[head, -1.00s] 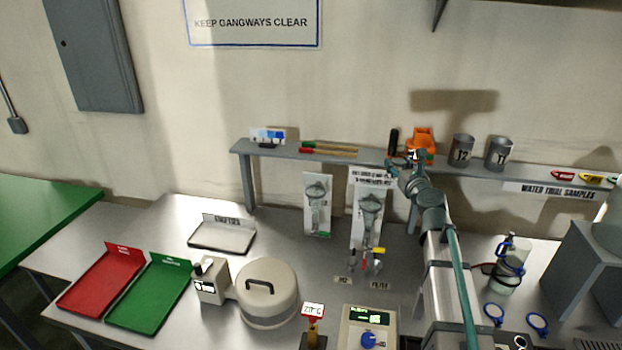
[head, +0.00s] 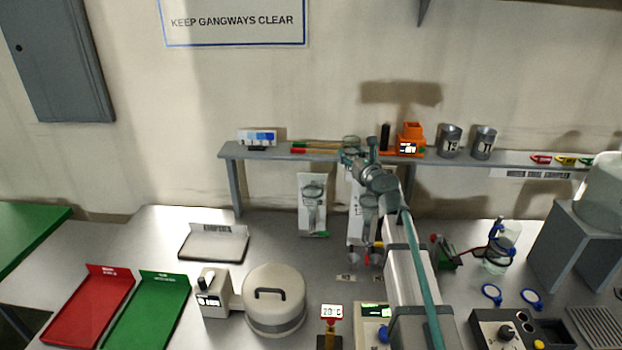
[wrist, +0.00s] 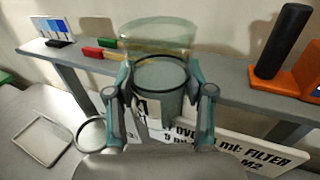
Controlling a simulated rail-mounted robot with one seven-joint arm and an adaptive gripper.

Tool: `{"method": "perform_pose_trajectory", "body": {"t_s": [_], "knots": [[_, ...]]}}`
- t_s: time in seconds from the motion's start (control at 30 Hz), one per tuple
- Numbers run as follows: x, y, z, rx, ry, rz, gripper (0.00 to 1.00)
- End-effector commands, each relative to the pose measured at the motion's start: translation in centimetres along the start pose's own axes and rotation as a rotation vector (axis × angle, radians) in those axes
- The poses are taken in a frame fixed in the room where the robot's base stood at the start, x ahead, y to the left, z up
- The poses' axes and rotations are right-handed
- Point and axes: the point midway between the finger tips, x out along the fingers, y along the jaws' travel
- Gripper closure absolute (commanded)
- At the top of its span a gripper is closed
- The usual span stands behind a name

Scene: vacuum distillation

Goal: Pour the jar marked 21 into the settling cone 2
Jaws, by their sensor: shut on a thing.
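My gripper (wrist: 158,100) is shut on a clear glass jar (wrist: 152,38), which looks upright. A dark ring crosses it inside, with grey below. Its label (wrist: 148,110) is partly hidden by the fingers; only a "1" shows. In the head view my gripper (head: 353,156) is at shelf height, with the jar's glass top (head: 351,141) just above it. Two cone-shaped glass vessels are mounted on white panels below: a left one (head: 313,193) and a right one (head: 369,203), partly behind my arm. I cannot read which is cone 2.
The shelf (head: 270,153) behind bears a colour card (head: 257,137), an orange device (head: 410,137) and two grey cans (head: 450,141). A clamped glass vessel (head: 498,258) stands at right. A lidded round pot (head: 273,300) and trays (head: 150,310) are at left.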

Motion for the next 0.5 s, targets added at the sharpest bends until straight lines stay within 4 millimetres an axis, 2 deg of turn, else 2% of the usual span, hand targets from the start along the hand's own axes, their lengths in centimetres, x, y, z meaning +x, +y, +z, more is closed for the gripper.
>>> {"method": "perform_pose_trajectory", "body": {"t_s": [0.23,0.5], "knots": [[0.0,0.28,-0.26,-0.042,0.004,0.001,0.91],[0.01,1.0,-0.95,-0.167,0.02,0.001,0.91]]}}
